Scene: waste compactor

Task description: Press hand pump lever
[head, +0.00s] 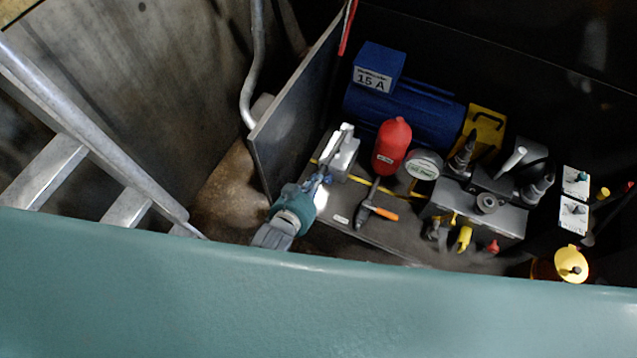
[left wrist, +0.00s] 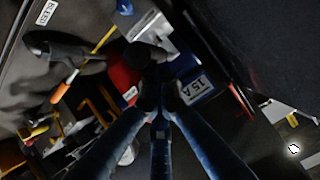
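My left gripper (head: 321,181) reaches down from the lower left in the head view. Its fingers are drawn together, with nothing seen between them; in the left wrist view the dark fingertips (left wrist: 160,95) converge. The tips are just below and left of a small grey block (head: 340,152) with a pale bar on top; contact cannot be told. A dark lever with an orange grip (head: 383,213) lies to the right of the gripper. The orange grip also shows at left in the left wrist view (left wrist: 65,85). Which part is the hand pump lever is not labelled legibly. My right gripper is not visible.
A red canister (head: 391,146), a round gauge (head: 425,164) and a blue motor (head: 415,112) stand behind the lever. A grey valve block (head: 480,215) is to the right. A dark upright panel (head: 295,115) borders the left side. A metal ladder (head: 85,135) stands farther left.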

